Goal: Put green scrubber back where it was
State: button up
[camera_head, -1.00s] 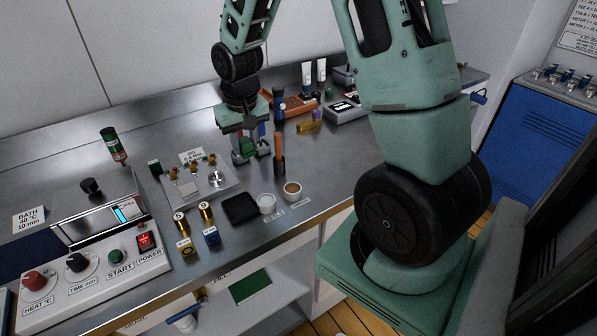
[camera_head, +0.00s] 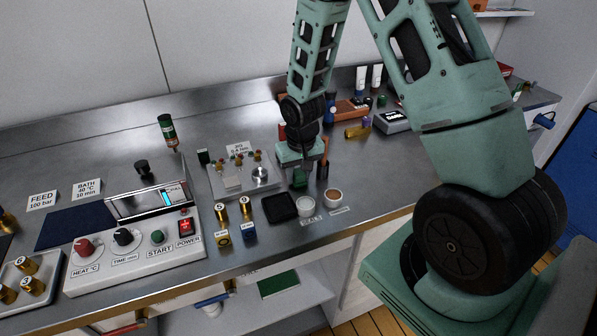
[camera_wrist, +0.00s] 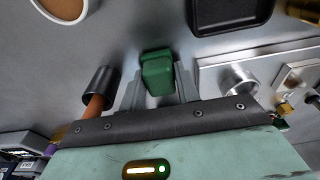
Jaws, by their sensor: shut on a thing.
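My gripper (camera_head: 300,180) is shut on the green scrubber (camera_wrist: 157,74), a small green block between the fingers in the wrist view. In the head view the scrubber (camera_head: 300,178) shows low at the fingertips, just right of the metal valve panel (camera_head: 230,190) and behind the black tray (camera_head: 280,207). I cannot tell whether it touches the bench. My gripper hides the bench behind it.
An orange-and-black upright tool (camera_head: 323,160) stands close right of my gripper; it also shows in the wrist view (camera_wrist: 100,90). Bare bench (camera_head: 370,165) lies to the right.

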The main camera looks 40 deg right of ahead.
aim_at(300, 175)
jog(key=shift+f, duration=0.2)
jog(key=o, duration=0.9)
jog(key=shift+r, duration=0.1)
jog(key=shift+o, duration=0.2)
jog(key=shift+r, duration=0.1)
notch_tip(300, 175, up, 11)
jog(key=s, duration=0.1)
jog(key=s+a+r+n+y, duration=0.1)
jog(key=s+a+r+n, duration=0.3)
jog(key=a, duration=0.5)
jog(key=s+a+r+n, duration=0.2)
jog(key=s+a, duration=0.4)
jog(key=a, duration=0.3)
jog(key=s+a+r+n+g, duration=0.1)
jog(key=s+a+n, duration=0.4)
jog(key=s, duration=0.8)
jog(key=shift+s+a+b, duration=0.15)
jog(key=shift+a+b, duration=0.3)
jog(key=shift+a, duration=0.3)
